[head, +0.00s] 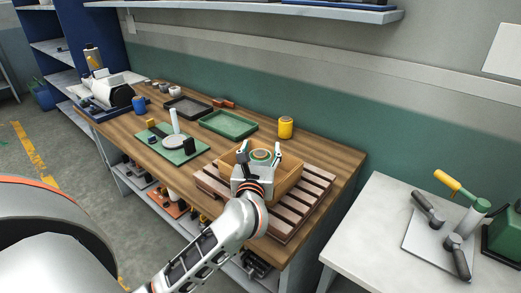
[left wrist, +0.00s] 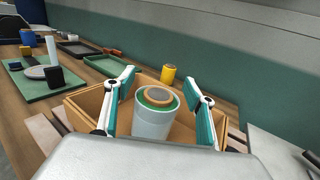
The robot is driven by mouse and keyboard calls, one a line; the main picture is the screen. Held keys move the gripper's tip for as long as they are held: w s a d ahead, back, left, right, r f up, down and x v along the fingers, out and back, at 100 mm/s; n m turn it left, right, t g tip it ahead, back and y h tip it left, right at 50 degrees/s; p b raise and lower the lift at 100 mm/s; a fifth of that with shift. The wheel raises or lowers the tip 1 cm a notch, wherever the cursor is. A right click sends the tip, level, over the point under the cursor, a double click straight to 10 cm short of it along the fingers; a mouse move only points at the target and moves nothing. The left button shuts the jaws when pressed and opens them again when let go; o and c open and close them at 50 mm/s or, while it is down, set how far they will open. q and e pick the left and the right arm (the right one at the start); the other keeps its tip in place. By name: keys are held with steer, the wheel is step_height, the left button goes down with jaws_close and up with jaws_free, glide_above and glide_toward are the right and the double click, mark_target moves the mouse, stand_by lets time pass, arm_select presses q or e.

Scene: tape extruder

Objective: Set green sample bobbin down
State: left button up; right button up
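The green sample bobbin (left wrist: 154,118) is a pale cylinder with a green ring and a tan and grey core on top. It stands upright inside a wooden box (left wrist: 82,104), and its top also shows in the head view (head: 261,155). My left gripper (head: 260,153) is over the box with its fingers on either side of the bobbin. In the left wrist view, gaps show between the bobbin and both fingers, so the gripper looks open. The bobbin's base is hidden by my gripper body. My right gripper is not in view.
The box (head: 289,182) sits on a slatted pallet (head: 312,198) at the bench's right end. A yellow cylinder (head: 285,127), a green tray (head: 228,124) and a dark tray (head: 188,108) lie behind. A green mat (head: 158,147) holds parts. A white table (head: 371,238) stands at right.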

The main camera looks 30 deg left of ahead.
arm_select(q)
steer(key=shift+r, duration=0.25)
steer(key=shift+r+p, duration=0.45)
steer(key=shift+r, duration=0.05)
steer(key=v, duration=1.2)
steer(key=shift+f, duration=0.15)
